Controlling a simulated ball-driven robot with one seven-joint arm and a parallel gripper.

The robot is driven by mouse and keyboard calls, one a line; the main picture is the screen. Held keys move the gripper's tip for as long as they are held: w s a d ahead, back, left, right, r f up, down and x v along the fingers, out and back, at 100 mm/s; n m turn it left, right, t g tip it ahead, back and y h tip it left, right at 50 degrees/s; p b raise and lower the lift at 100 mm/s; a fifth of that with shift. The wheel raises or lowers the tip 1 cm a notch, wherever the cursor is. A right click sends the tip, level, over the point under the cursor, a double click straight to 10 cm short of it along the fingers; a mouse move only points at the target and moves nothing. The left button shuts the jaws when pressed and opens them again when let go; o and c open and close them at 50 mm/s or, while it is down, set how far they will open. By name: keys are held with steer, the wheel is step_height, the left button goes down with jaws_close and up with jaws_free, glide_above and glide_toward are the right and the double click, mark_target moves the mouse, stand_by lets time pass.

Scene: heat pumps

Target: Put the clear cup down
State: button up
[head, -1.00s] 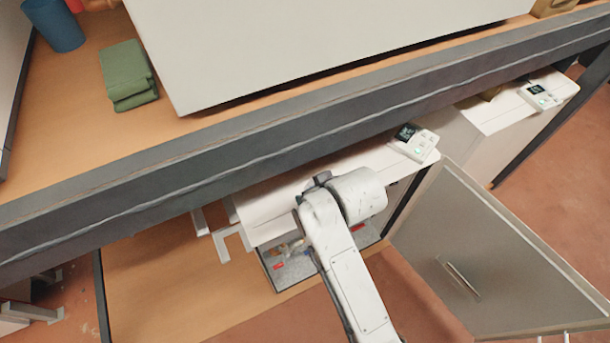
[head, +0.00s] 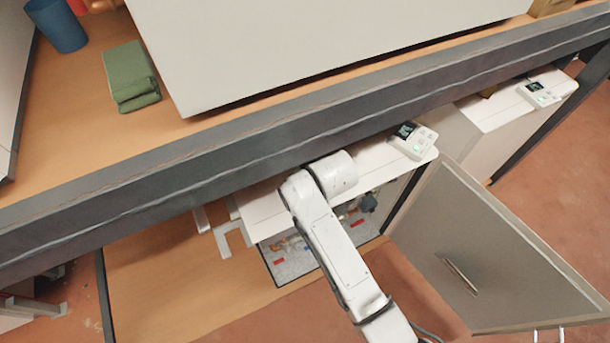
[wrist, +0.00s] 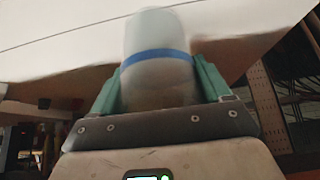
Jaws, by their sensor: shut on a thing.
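In the wrist view the clear cup (wrist: 157,75) is a pale, see-through vessel with a blue band around it. My gripper (wrist: 160,80) has its two green fingers on either side of the cup and is shut on it. A white surface shows behind and above the cup; I cannot tell whether the cup touches it. In the head view the cup and my gripper are hidden; only my white arm shows, reaching over the open white heat pump unit (head: 262,215).
The unit's open door (head: 490,260) swings out at the right. A control box (head: 413,140) sits on the unit's top. Above is a shelf with a blue cup (head: 57,25), a folded green cloth (head: 130,77) and a large grey box (head: 310,45).

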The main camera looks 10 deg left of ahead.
steer(key=o, duration=1.2)
steer(key=shift+f, duration=0.1)
steer(key=shift+r, duration=0.25)
steer(key=v, duration=0.4)
steer(key=shift+r, duration=0.1)
steer(key=s+d, duration=0.2)
steer(key=s, duration=0.1)
steer(key=s+d, duration=0.2)
steer(key=s, duration=0.2)
steer(key=s+d+b, duration=0.1)
steer(key=s+d, duration=0.2)
steer(key=shift+s+r, duration=0.2)
steer(key=shift+r, duration=0.05)
